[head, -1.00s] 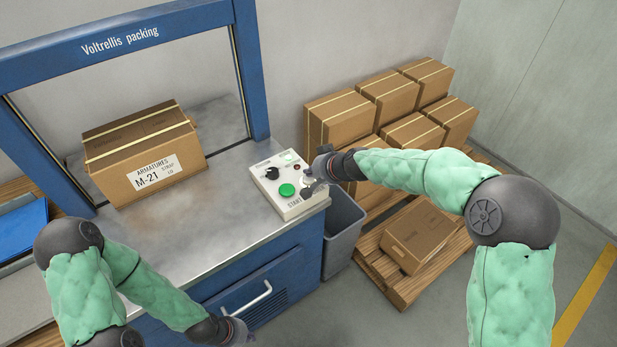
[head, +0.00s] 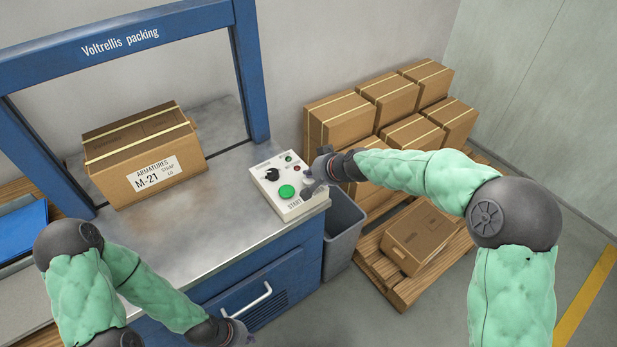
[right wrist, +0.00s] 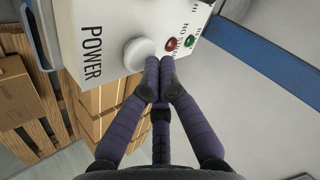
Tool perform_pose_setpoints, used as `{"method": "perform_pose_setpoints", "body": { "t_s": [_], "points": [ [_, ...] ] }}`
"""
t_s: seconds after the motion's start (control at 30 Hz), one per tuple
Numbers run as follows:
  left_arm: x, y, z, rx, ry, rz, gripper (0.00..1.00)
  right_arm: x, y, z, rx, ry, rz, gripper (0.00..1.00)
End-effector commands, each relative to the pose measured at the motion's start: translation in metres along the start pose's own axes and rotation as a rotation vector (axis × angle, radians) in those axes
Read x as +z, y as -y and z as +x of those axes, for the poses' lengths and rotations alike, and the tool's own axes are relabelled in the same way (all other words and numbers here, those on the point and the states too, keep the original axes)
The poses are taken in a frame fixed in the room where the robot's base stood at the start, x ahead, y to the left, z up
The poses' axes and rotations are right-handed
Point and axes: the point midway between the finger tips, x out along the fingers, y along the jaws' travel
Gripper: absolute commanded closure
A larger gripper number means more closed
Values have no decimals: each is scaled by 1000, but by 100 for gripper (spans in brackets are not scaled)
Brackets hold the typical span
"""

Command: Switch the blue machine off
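The blue machine (head: 252,70) is a blue arch over a metal-topped cabinet. Its pale control box (head: 282,210) carries a black knob (head: 271,174), a green START button (head: 286,191), and small green and red lamps. In the right wrist view a round white knob (right wrist: 139,54) sits beside the word POWER, with a red lamp (right wrist: 172,44) and a green lamp (right wrist: 190,41) nearby. My right gripper (right wrist: 160,72) has its fingertips together against or just beside the white knob; contact is unclear. My left gripper (head: 238,333) hangs low before the cabinet; its fingers are unclear.
A strapped carton (head: 150,160) labelled M-21 sits on the machine top. A grey bin (head: 343,237) stands right of the cabinet. Stacked cartons (head: 340,117) and one lower carton (head: 418,236) are on a wooden pallet (head: 385,278). A cabinet handle (head: 250,300) is near my left gripper.

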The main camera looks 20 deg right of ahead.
Motion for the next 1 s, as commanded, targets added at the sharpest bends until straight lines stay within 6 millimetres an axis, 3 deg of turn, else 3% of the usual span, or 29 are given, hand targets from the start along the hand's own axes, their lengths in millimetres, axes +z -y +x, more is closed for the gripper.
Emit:
{"method": "perform_pose_setpoints", "body": {
  "t_s": [0.17,0.8,1.0],
  "points": [
    [0,-1,-3,0,0,0,100,-2,2,-3,0,-1,0,100],
    [2,-16,-46,0,0,0,100,-30,30,-40,0,-2,-2,100],
    [2,-17,-48,0,0,0,100,-31,31,-42,0,-1,-1,100]
  ]
}}
